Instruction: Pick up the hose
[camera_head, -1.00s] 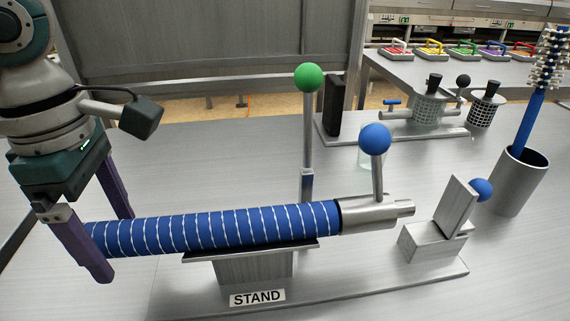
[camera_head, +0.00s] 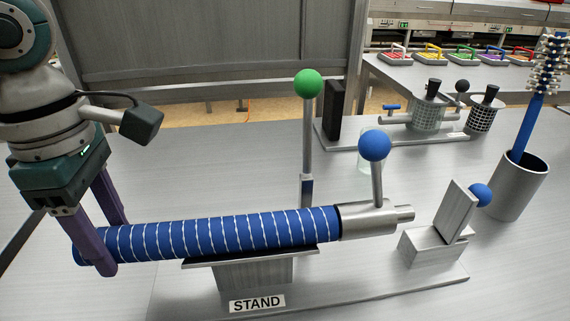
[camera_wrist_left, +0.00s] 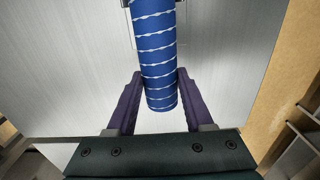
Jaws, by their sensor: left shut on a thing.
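The blue hose (camera_head: 215,233) with white spiral stripes lies level on the stand (camera_head: 252,268), which bears a "STAND" label. Its right end meets a metal fitting (camera_head: 370,220) with a blue ball-topped lever (camera_head: 375,146). My left gripper (camera_head: 112,245) is shut on the hose near its left end, one purple finger on each side. In the left wrist view, the hose (camera_wrist_left: 157,55) runs between the two fingers (camera_wrist_left: 156,95), its free end just short of the palm. My right gripper is not in view.
A green ball-topped lever (camera_head: 307,84) stands behind the hose. A metal block with a tilted plate (camera_head: 452,215) is to the right. A metal cup (camera_head: 520,187) holds a blue-handled brush (camera_head: 538,95). The table left of the stand is bare.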

